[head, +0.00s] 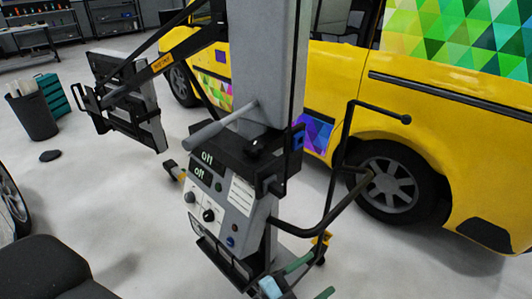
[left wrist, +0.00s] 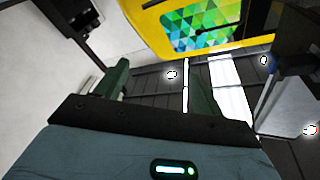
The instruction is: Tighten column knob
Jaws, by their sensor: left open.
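The grey column (head: 268,60) rises from a wheeled machine with a control panel (head: 218,205). My left gripper (head: 312,278) is at the bottom edge, below and right of the panel, apart from the collar. Its green fingers are spread and empty; they also show in the left wrist view (left wrist: 160,88). My right gripper is not in view.
A bent black handle (head: 335,200) sticks out right of the column. A grey rod (head: 222,126) juts out left. A yellow van (head: 430,85) stands close behind. A black bin (head: 33,115) stands at the left.

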